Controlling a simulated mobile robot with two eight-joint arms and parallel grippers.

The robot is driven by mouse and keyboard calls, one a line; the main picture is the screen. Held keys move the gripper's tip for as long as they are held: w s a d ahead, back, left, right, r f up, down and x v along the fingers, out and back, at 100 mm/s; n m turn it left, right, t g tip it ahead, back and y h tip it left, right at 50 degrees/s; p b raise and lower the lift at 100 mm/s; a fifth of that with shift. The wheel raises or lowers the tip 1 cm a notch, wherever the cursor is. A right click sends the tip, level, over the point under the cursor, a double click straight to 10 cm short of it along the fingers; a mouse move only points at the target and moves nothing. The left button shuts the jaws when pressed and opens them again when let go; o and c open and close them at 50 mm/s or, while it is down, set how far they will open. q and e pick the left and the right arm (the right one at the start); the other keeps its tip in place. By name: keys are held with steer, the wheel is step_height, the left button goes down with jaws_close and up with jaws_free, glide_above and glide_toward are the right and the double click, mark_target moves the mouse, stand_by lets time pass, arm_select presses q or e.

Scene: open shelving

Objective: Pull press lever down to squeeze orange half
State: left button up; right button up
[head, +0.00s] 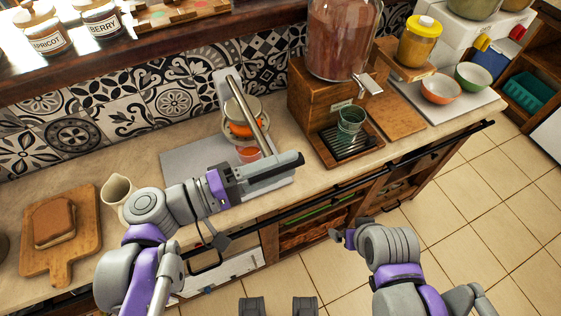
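The juice press (228,92) stands on a grey mat (190,158) on the counter. Its metal lever (255,116) slants from the upper left down to my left gripper. Orange colour, probably the orange half (238,129), shows under the round press head. A small glass (249,154) with an orange tint stands below it. My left gripper (277,171) is at the lever's lower end, which passes behind its fingers; whether they are closed on it is hidden. My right gripper (345,234) is away from the press, in front of the lower cabinets; its finger gap is unclear.
A wooden drink dispenser (305,97) with a green glass (351,120) stands right of the press. A cream jug (117,191) and bread on a cutting board (86,230) are at left. A black rail (420,152) runs along the counter front.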

arm_select(q)
steer(key=shift+r, duration=0.1)
stand_by(0.3)
steer(key=shift+a, duration=0.45)
steer(key=v, duration=1)
steer(key=shift+s, duration=0.15)
stand_by(0.5)
